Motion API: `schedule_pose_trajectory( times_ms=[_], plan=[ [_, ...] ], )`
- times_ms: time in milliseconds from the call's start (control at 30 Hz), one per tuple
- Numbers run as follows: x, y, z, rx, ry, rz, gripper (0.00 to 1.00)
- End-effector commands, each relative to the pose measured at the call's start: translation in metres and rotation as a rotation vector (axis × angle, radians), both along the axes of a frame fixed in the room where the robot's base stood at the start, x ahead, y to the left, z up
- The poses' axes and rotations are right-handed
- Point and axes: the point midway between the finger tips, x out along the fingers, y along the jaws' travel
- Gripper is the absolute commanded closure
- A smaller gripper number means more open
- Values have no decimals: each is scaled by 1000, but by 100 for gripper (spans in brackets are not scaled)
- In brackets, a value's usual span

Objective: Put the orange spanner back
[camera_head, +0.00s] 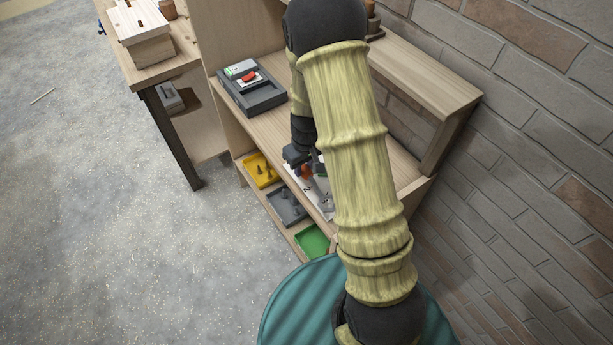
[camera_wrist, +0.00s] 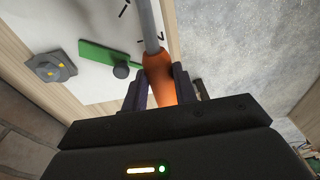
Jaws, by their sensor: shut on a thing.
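My gripper (camera_wrist: 166,88) is shut on the orange handle of a tool, taken as the orange spanner (camera_wrist: 160,72). Its grey shaft runs up out of the wrist view, so its far end is hidden. In the head view my gripper (camera_head: 304,160) is low over the shelf, with the orange handle (camera_head: 307,172) just showing, partly hidden by my arm. Beneath it is a white board (camera_head: 308,189) with dark marks, also in the wrist view (camera_wrist: 98,88). I cannot tell whether the tool touches the board.
A green piece with a black knob (camera_wrist: 108,57) and a grey fitting (camera_wrist: 47,67) are on or beside the board. Yellow (camera_head: 260,171), grey (camera_head: 287,207) and green (camera_head: 312,240) trays sit lower. A brick wall (camera_head: 520,150) bounds the right.

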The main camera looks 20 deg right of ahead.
Motion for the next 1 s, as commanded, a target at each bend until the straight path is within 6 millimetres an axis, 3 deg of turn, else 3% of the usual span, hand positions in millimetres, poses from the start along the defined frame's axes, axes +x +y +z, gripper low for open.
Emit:
schedule_pose_trajectory(
  times_ms=[333, 700, 1000],
  plan=[
    [1, -1, -3, 1, -2, -2, 100],
    [0, -1, -42, 0, 0, -4, 100],
    [0, -1, -45, 0, -2, -3, 100]
  ],
)
